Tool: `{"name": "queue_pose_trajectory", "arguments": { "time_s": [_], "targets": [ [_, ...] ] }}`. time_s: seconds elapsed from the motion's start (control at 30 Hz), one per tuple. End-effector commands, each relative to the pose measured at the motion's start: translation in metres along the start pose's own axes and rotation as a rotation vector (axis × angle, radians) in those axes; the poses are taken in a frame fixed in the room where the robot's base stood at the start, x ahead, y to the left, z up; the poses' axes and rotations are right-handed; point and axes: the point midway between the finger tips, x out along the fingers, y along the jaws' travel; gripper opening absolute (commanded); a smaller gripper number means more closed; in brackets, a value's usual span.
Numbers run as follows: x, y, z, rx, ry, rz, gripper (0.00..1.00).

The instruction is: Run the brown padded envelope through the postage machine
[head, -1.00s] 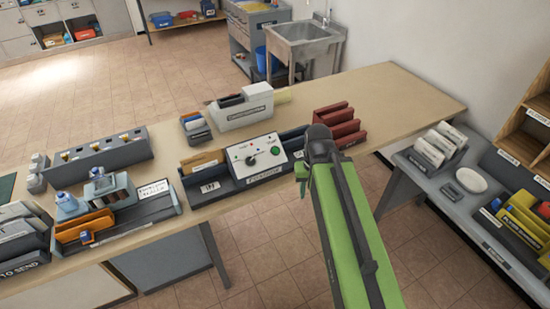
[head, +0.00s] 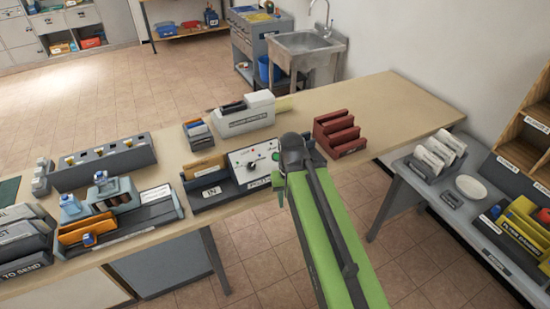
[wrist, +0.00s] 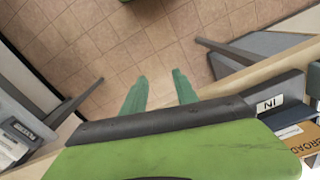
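The postage machine (head: 252,158) is a dark tray with a white control panel that has a knob and a green button. It stands on the long table, its left end labelled IN. In the head view my arm hides the machine's right end.
A red slotted rack (head: 339,133) stands right of the machine and a white labelled box (head: 245,116) behind it. A grey side table (head: 455,195) is at right. The table's back right is clear.

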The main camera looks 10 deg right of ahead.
Motion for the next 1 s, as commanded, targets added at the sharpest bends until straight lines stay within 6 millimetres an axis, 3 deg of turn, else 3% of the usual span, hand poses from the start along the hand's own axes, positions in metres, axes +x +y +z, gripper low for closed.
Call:
{"name": "queue_pose_trajectory", "arguments": {
  "time_s": [0.17,0.47,1.0],
  "targets": [
    [0.0,0.0,0.0,0.0,0.0,0.0,0.35],
    [0.0,0.0,0.0,0.0,0.0,0.0,0.0],
    [0.0,0.0,0.0,0.0,0.0,0.0,0.0]
  ]
}}
